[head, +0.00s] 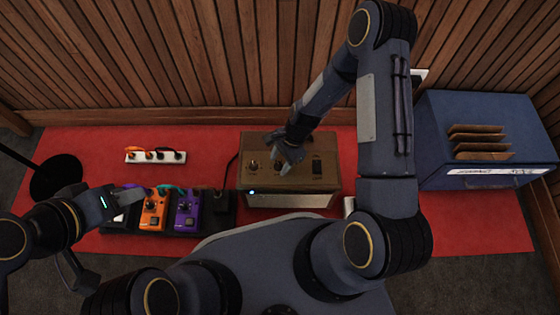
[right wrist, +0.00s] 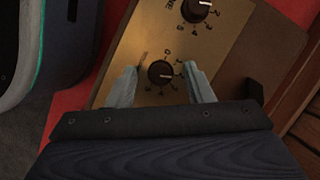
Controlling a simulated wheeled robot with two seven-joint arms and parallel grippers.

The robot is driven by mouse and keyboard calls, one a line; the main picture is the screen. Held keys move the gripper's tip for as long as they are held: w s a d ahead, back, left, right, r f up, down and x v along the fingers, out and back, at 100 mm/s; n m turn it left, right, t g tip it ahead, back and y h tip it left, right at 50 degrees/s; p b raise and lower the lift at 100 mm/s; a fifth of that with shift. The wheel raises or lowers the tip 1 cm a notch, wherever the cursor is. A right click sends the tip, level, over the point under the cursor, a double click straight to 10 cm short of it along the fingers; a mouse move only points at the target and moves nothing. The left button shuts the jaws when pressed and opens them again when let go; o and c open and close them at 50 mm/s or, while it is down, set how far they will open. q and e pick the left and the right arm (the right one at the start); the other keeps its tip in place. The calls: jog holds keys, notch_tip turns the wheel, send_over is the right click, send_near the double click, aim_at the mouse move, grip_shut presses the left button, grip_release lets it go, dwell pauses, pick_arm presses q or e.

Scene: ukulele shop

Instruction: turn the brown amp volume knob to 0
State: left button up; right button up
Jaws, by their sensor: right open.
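The brown amp (head: 325,150) stands on the red mat, with small knobs on its top panel. In the right wrist view its gold panel (right wrist: 140,50) carries a black numbered knob (right wrist: 160,72) and a second one (right wrist: 196,9) near the top edge. My right gripper (head: 289,152) is over the amp's top. In the wrist view its two fingers are open, one on each side of the lower knob, with visible gaps. The knob has a short white pointer mark. My left gripper (head: 128,194) is over the pedals at the left; its finger opening is unclear.
An orange pedal (head: 153,212) and a purple pedal (head: 187,213) sit on a dark board left of the amp. A white power strip (head: 155,157) lies behind them. A blue box (head: 475,115) with brown cards stands right. A slatted wooden wall rises behind.

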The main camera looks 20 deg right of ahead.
jog(key=c, duration=1)
jog(key=shift+n, duration=0.3)
jog(key=n+g, duration=0.1)
jog(key=n, duration=0.1)
jog(key=shift+w+n+h+p, duration=0.1)
jog(key=shift+n+h+p, duration=0.2)
jog(key=shift+n+p, duration=0.1)
jog(key=n+g, duration=0.1)
jog(key=n, duration=0.2)
jog(key=shift+w+a+n+h, duration=0.1)
jog(key=shift+n+h, duration=0.2)
jog(key=shift+h, duration=0.1)
jog(key=n, duration=0.2)
jog(key=n+g+h, duration=0.1)
jog(key=n, duration=0.1)
jog(key=shift+a+h, duration=0.1)
jog(key=shift+h, duration=0.2)
jog(key=shift+a+n+h, duration=0.1)
jog(key=shift+n+h, duration=0.7)
jog(key=shift+n, duration=1.7)
